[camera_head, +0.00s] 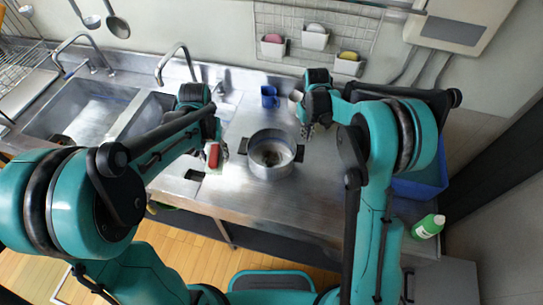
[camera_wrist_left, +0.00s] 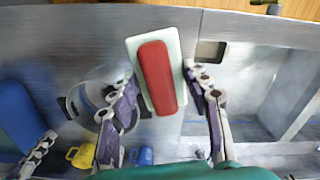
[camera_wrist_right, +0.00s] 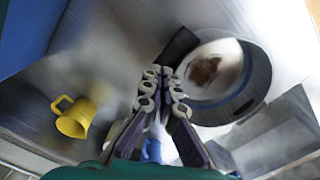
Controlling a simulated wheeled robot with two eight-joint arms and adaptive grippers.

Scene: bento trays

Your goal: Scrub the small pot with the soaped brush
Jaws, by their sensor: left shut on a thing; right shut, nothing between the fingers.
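The small pot (camera_head: 270,155) stands on the steel counter, with a brown stain inside its pale bottom; it also shows in the right wrist view (camera_wrist_right: 257,85). The brush (camera_head: 213,155) has a red handle and a pale block; in the left wrist view (camera_wrist_left: 157,80) it sits between the fingers. My left gripper (camera_head: 215,150) is shut on the brush, just left of the pot. Soap on the bristles cannot be seen. My right gripper (camera_head: 308,132) is shut and empty beside the pot's right rim; its fingertips meet in the right wrist view (camera_wrist_right: 165,85).
A blue mug (camera_head: 269,96) stands behind the pot, and a yellow mug (camera_wrist_right: 73,118) is near my right gripper. A blue bin (camera_head: 422,185) and green bottle (camera_head: 429,226) are at right. Sinks (camera_head: 85,110) lie left. The counter in front of the pot is clear.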

